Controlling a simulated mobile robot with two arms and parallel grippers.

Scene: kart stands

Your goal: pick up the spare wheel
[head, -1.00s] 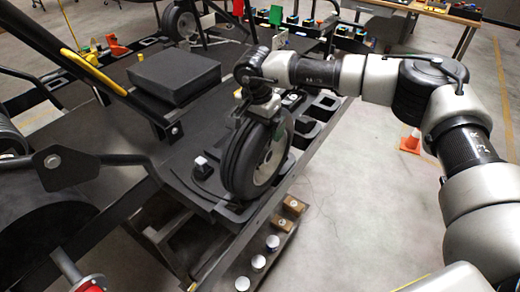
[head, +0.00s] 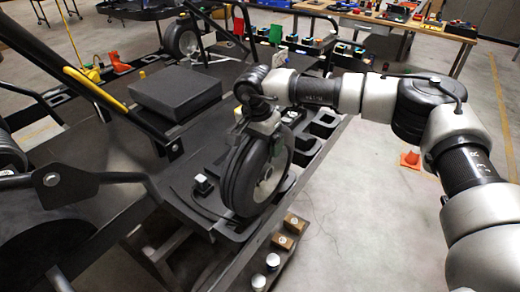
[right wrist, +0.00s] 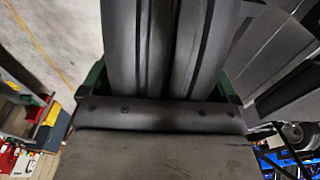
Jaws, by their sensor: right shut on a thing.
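The spare wheel (head: 256,172) is a black tyre with a grey hub, standing upright at the right edge of the dark kart stand (head: 135,200) in the head view. My right gripper (head: 256,130) is at the top of the wheel, shut on its tyre from above. In the right wrist view the grooved tyre (right wrist: 165,45) fills the space between the fingers. Whether the wheel's bottom touches the stand cannot be told. My left gripper is not in view.
A black square pad (head: 175,94) lies on the stand left of the wheel. Cardboard boxes (head: 288,232) and white-topped cans (head: 272,262) sit on a lower shelf. An orange cone (head: 411,157) stands on open floor at right. A workbench (head: 400,24) is behind.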

